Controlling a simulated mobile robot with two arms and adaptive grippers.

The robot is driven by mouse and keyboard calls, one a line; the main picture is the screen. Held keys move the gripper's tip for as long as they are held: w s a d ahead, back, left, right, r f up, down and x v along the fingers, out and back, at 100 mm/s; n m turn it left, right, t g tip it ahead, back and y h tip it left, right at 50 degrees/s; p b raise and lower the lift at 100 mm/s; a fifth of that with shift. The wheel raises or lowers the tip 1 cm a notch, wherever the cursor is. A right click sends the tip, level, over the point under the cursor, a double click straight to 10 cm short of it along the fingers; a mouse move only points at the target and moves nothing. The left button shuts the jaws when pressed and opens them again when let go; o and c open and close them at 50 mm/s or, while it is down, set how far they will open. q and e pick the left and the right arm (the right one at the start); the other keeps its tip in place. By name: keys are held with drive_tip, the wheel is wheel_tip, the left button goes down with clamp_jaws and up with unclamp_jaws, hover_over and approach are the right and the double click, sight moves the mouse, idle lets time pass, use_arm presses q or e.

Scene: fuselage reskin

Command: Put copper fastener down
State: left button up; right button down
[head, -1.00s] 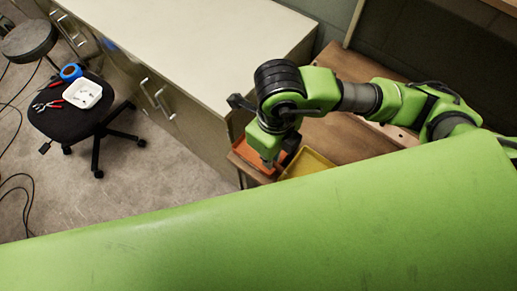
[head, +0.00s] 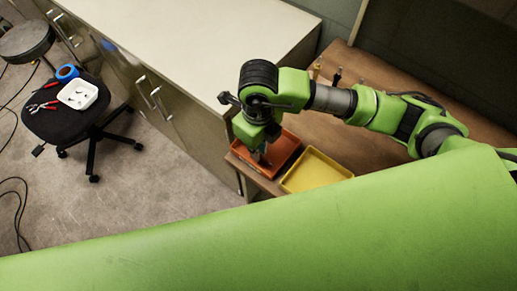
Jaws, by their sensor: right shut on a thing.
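My right gripper (head: 262,156) points down at the orange tray (head: 285,154) on the wooden table. Its fingertips are over or inside the left part of the tray. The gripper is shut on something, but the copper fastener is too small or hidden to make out. The yellow tray (head: 316,170) sits just right of the orange one and looks empty in its visible part. My left gripper is not in view.
A wooden table (head: 360,140) holds the trays, with a few small upright tools at its back. A grey cabinet (head: 200,45) stands to the left. A stool with a white dish (head: 78,95) and pliers is farther left. A large green curved panel (head: 260,240) fills the foreground.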

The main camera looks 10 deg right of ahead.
drive_tip(key=shift+f, duration=0.1)
drive_tip(key=c, duration=2.4)
unclamp_jaws()
drive_tip(key=shift+r, duration=0.25)
drive_tip(key=shift+r+b, duration=1.15)
drive_tip(key=shift+r, duration=4.8)
